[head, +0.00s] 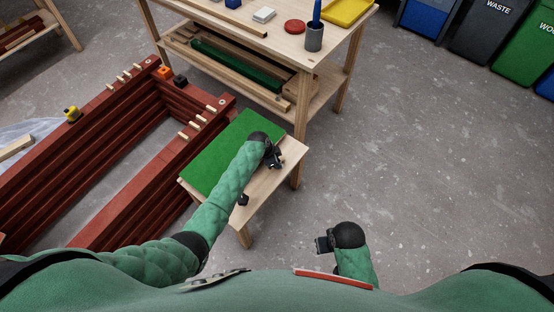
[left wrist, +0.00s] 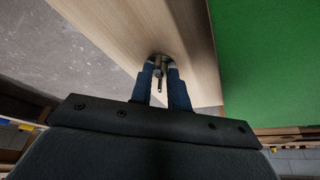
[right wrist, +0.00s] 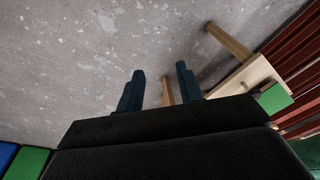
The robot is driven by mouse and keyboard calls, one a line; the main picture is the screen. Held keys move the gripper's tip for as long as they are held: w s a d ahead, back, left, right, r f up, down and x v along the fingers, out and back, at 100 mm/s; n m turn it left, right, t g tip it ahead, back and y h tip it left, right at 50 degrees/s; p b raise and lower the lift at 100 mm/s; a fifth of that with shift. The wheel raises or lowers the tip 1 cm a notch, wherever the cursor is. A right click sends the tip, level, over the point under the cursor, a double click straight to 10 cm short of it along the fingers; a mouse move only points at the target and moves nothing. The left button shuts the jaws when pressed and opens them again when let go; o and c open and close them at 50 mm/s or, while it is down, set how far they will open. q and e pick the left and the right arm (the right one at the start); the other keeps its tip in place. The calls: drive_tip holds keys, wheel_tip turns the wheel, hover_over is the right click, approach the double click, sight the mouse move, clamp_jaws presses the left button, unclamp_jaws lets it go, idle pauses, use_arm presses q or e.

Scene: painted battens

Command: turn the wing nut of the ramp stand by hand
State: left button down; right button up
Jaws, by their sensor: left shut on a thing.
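The ramp stand (head: 262,192) is a low pale-wood stand with a green panel (head: 212,150) on its left part. My left gripper (head: 275,160) is over its bare wood strip. In the left wrist view, the left fingers (left wrist: 160,70) are shut on the wing nut (left wrist: 159,72), a small dark metal piece at the wood surface. The fingers hide part of it. In the head view my gripper hides the nut. My right gripper (head: 322,243) is low over the floor, away from the stand. Its fingers (right wrist: 160,82) are apart and empty in the right wrist view.
A second dark knob (head: 243,200) is on the stand's near edge. Red-brown battens (head: 130,205) form a frame on the left. A workbench (head: 275,35) with a cup (head: 314,38) stands behind. Bins (head: 478,35) are at the back right. The floor on the right is clear.

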use_arm(q)
drive_tip(key=n+t+p, duration=0.1)
drive_tip(key=n, duration=0.2)
drive_tip(key=n+y+p, duration=0.1)
drive_tip(key=n+p, duration=0.1)
drive_tip(key=n, duration=0.1)
drive_tip(key=n+t+y+p, duration=0.1)
drive_tip(key=n, duration=0.1)
drive_tip(key=shift+s+d+r+n+t+p, duration=0.1)
drive_tip(key=shift+s+d+n+t+p, duration=0.2)
drive_tip(key=shift+s+n+p, duration=0.1)
drive_tip(key=shift+n+y+p, duration=0.3)
drive_tip(key=shift+n+p, duration=0.05)
drive_tip(key=shift+n, duration=0.65)
use_arm(e)
drive_tip(key=s+d+f, duration=0.1)
drive_tip(key=f, duration=0.9)
drive_tip(key=s+d+f, duration=0.1)
drive_tip(key=s+f, duration=0.1)
drive_tip(key=f, duration=0.9)
drive_tip(key=shift+s+d, duration=0.15)
drive_tip(key=shift+d, duration=0.25)
drive_tip(key=shift+f, duration=0.1)
use_arm(q)
drive_tip(key=c, duration=1.3)
unclamp_jaws()
drive_tip(key=shift+c, duration=0.2)
